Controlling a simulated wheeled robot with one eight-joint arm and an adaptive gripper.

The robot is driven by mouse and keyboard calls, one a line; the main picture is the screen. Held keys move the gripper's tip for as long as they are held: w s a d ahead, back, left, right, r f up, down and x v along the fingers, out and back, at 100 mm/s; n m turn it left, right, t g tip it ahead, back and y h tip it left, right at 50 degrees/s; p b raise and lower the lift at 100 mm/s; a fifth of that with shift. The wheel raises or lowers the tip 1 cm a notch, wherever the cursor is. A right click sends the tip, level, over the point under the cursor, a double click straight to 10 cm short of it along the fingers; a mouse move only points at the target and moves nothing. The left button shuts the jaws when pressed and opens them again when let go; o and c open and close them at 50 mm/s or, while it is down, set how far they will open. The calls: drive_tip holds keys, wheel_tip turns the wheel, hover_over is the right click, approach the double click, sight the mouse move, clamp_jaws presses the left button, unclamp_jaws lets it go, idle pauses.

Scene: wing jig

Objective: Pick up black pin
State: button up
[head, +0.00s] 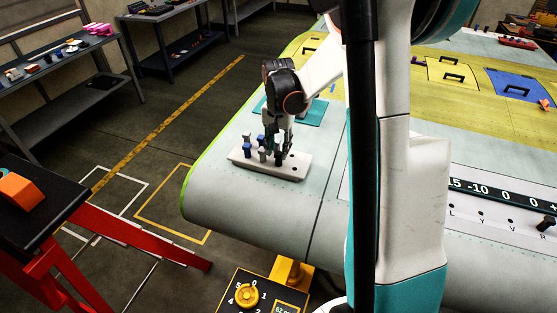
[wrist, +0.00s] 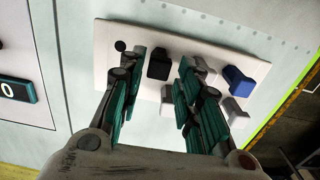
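A black pin (wrist: 160,64) stands in a white block (wrist: 108,38) on the pale wing surface. In the wrist view it lies between the two fingertips of my gripper (wrist: 163,60), with a small gap showing on each side. My gripper is open, with teal finger pads. In the head view my gripper (head: 279,134) points down over the right part of the white block (head: 290,171), and the black pin (head: 279,157) shows below the fingers. How deep the fingertips reach around the pin is hard to tell.
A blue pin (wrist: 238,80) and a white pin (wrist: 232,110) stand right of my right finger in the wrist view. Another white pin (wrist: 203,68) is close to that fingertip. An empty hole (wrist: 120,46) is at the left. A teal pad (head: 312,113) lies behind the block.

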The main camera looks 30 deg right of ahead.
sight(279, 153)
wheel_tip(279, 153, down, 5)
idle(0.3)
drive_tip(key=shift+c, duration=0.6)
clamp_jaws()
drive_tip(key=shift+r, duration=0.1)
